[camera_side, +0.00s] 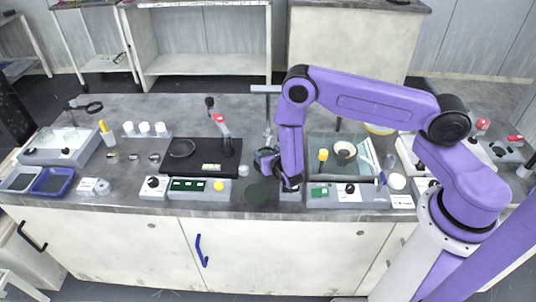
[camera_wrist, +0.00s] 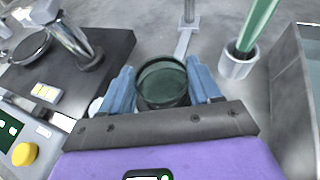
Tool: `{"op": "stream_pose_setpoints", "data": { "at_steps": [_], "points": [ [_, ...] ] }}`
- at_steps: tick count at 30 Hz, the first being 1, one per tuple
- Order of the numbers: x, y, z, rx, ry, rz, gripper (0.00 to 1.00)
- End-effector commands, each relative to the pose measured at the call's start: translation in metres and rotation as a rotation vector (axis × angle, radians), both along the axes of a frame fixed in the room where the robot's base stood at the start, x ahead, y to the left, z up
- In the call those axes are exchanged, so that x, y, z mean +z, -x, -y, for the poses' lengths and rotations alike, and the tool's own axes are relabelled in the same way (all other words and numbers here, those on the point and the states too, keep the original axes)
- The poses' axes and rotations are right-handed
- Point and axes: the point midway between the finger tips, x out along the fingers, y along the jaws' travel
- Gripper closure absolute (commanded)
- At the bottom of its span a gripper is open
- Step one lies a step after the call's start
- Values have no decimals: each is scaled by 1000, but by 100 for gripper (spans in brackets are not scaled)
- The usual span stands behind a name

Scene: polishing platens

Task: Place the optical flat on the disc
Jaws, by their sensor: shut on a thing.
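My gripper (camera_side: 266,157) is at the middle of the bench, above its top. In the wrist view its two blue fingers (camera_wrist: 163,88) are shut on the optical flat (camera_wrist: 163,80), a round, dark, see-through greenish piece. My arm partly hides the grip in the side view. A dark round disc (camera_side: 182,148) lies on a black base (camera_side: 205,168) to the left of my gripper; the disc also shows at the upper left of the wrist view (camera_wrist: 31,46). A flat dark-green round patch (camera_side: 257,192) lies on the bench near its front edge.
A stand with an upright post (camera_side: 267,118) rises behind my gripper. A white cup with a green rod (camera_wrist: 236,66) is on the right in the wrist view. A glass-walled tray (camera_side: 368,150) stands to the right, and control boxes (camera_side: 200,190) line the front edge.

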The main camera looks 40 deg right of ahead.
Motion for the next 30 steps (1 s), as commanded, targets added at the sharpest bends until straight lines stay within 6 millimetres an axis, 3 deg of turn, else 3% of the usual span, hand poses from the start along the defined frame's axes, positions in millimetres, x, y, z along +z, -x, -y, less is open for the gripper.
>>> {"op": "stream_pose_setpoints", "data": {
  "at_steps": [13, 14, 15, 16, 27, 30],
  "points": [
    [-6, 0, 0, 0, 0, 1, 72],
    [-6, 0, 0, 0, -1, 0, 31],
    [-6, 0, 0, 0, -1, 0, 18],
    [-6, 0, 0, 0, -1, 0, 12],
    [-2, 0, 0, 0, 0, 1, 12],
    [1, 8, -5, 3, -1, 0, 12]
  ]
}}
